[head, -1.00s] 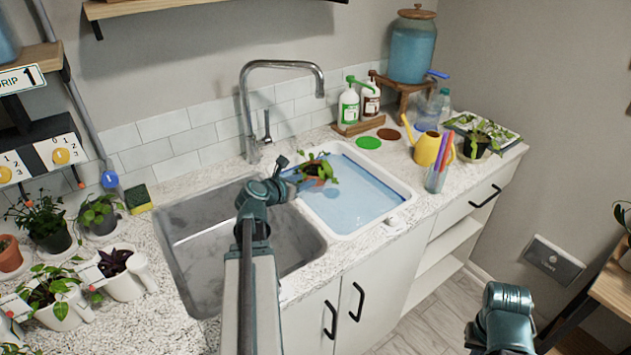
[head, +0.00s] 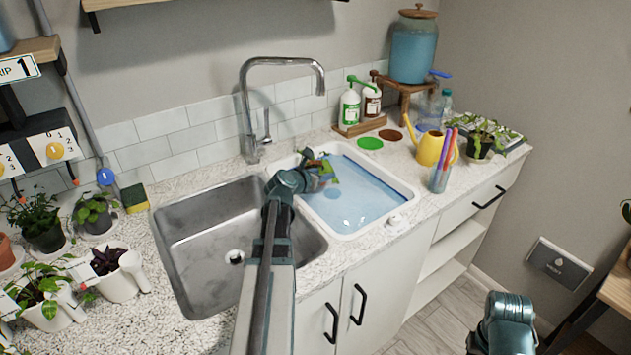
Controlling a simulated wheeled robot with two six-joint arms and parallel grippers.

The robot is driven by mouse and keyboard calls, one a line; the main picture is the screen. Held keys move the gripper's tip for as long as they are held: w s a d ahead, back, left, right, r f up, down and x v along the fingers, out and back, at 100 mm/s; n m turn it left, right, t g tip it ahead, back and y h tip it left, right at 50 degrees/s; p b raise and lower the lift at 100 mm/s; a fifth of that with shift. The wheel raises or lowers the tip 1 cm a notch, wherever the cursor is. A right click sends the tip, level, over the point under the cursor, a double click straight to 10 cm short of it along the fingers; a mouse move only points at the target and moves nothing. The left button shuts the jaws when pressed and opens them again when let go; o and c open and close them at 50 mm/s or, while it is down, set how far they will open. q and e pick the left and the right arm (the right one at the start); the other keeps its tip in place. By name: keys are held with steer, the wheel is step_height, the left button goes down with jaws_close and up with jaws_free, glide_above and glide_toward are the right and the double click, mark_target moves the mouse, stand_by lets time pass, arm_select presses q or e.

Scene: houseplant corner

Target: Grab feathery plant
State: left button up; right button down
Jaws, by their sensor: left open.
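A plant with fine, feathery-looking leaves in a dark pot (head: 46,240) stands on the counter at the left. A small leafy plant (head: 327,172) is in the water-filled white basin (head: 402,212). My left gripper (head: 308,180) is over the basin's left side, open, and covers much of that plant and its pot. I cannot tell whether its fingers touch the pot. Of my right arm only a link shows at the lower right; its gripper is out of view.
A steel sink (head: 190,240) is empty left of the basin, with a tall faucet (head: 250,110) behind. A yellow watering can (head: 428,150) and a cup of pens (head: 438,180) stand right of the basin.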

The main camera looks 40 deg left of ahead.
arm_select(q)
steer(key=shift+x, duration=1)
steer(key=shift+s, duration=0.1)
jaws_close()
stand_by(0.5)
